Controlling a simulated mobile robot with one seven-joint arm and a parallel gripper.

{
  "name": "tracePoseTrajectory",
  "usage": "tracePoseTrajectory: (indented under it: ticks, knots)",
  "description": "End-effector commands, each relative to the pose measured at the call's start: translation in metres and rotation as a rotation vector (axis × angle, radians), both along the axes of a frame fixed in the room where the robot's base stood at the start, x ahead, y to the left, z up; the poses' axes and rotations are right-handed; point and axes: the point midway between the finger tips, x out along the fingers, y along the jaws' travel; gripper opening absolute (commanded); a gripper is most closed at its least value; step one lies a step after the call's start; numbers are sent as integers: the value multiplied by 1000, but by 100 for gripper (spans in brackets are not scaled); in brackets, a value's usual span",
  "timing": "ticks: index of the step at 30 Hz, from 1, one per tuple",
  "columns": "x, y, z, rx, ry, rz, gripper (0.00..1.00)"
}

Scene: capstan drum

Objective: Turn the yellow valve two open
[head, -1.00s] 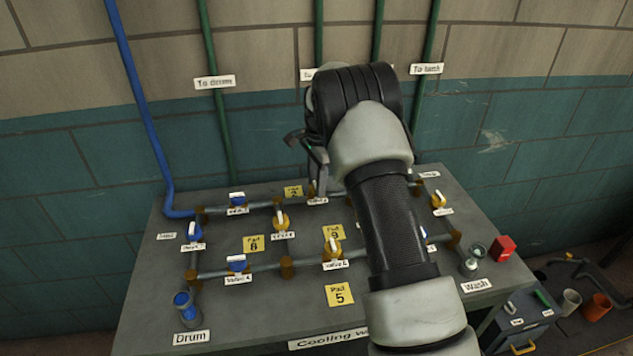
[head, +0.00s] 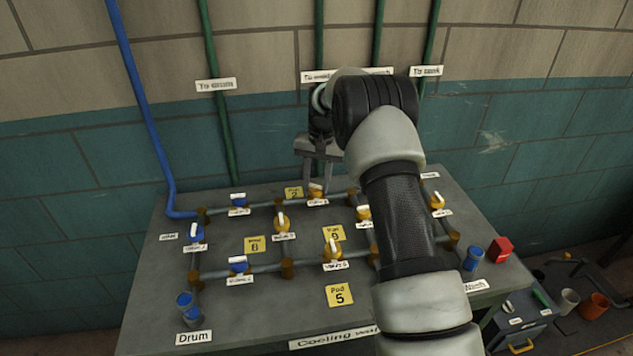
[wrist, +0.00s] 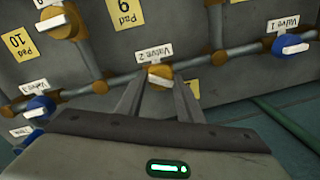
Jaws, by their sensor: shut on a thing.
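Yellow valve two (head: 317,201) sits on the back pipe of the grey bench, just right of the yellow Pad 2 tag. In the wrist view it is the yellow round body with a white lever (wrist: 160,81), under its label. The lever lies roughly crosswise in that view, slightly tilted. My gripper (head: 318,184) comes down onto it from behind and above. In the wrist view the two fingertips (wrist: 160,82) are shut on the lever, one at each side. The fingers partly cover the valve's lower edge.
Other yellow and blue valves stand close by on the pipes, including blue valve 1 (wrist: 290,44). My arm crosses the bench's right part and hides some pipework. A Drum glass (head: 187,304) and a Wash glass (head: 473,259) both look blue.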

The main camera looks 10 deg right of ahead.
Motion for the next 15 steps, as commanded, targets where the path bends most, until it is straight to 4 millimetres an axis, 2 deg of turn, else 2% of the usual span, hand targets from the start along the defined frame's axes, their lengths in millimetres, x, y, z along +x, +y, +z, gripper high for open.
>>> tracePoseTrajectory:
  ticks: [15]
  knots:
    - [1, -2, 0, -2, 4, 428, 11]
